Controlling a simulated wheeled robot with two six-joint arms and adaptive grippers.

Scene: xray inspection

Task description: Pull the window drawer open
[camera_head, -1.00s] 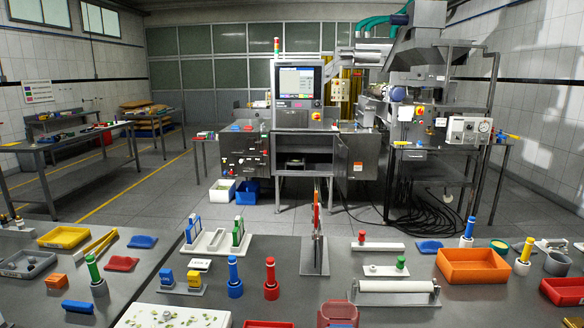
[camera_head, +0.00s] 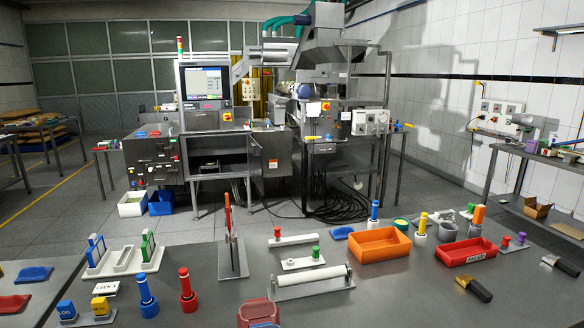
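The X-ray machine (camera_head: 205,120) stands across the aisle behind the front table, with a lit screen (camera_head: 204,84) and an open dark compartment (camera_head: 222,166) below it. A metal door (camera_head: 272,160) stands swung open at the compartment's right. A grey control cabinet (camera_head: 152,162) with several coloured knobs is at its left. I cannot tell which part is the window drawer; no drawer clearly shows pulled out. Neither of my grippers is in view.
The front table (camera_head: 390,300) lies between me and the machine. White (camera_head: 132,204) and blue (camera_head: 161,203) bins and black cables (camera_head: 335,203) lie on the floor.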

